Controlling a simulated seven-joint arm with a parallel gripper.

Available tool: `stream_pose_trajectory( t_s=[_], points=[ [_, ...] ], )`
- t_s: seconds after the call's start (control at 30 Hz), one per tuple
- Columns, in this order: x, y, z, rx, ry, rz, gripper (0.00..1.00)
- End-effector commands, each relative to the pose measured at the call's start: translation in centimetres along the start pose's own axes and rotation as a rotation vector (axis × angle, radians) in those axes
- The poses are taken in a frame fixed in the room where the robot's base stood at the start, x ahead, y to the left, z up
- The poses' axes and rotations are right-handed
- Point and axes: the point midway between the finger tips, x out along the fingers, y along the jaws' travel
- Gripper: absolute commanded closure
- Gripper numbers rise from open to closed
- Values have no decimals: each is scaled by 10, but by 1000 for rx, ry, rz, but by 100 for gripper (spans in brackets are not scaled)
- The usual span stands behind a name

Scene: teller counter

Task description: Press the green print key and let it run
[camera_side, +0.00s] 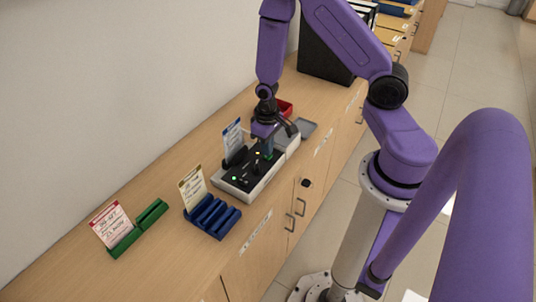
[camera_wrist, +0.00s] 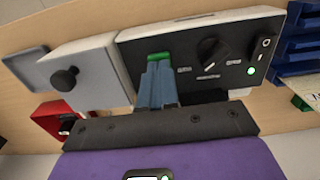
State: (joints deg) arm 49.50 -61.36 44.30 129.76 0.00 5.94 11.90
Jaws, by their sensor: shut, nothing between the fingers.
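The green print key (camera_wrist: 158,56) is a small bar at the edge of the machine's black panel (camera_wrist: 190,50) in the wrist view. My gripper (camera_wrist: 158,68) is shut and empty, its blue-grey fingertips right at the key and covering part of it. I cannot tell whether they touch it or how far it is pressed. In the side view the machine (camera_side: 252,181) stands on the counter, and my gripper (camera_side: 267,154) points down onto its panel, hiding the key. A green lamp (camera_wrist: 251,71) glows on the panel, and an amber light (camera_side: 257,153) shows near my fingers.
A dark knob (camera_wrist: 210,52) and small switches sit beside the key. A white box with a black knob (camera_wrist: 65,78) adjoins the machine. A red bin (camera_side: 285,108), grey tray (camera_side: 306,127), blue rack (camera_side: 212,216), green rack (camera_side: 138,228) and sign cards stand around on the counter.

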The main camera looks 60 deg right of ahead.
Motion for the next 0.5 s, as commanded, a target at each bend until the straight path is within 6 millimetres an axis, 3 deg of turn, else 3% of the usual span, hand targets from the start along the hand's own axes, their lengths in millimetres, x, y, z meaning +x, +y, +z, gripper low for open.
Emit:
stream_pose_trajectory(
  t_s=[0.5],
  points=[
    [-37, 0, 0, 0, 2, 0, 100]
  ],
)
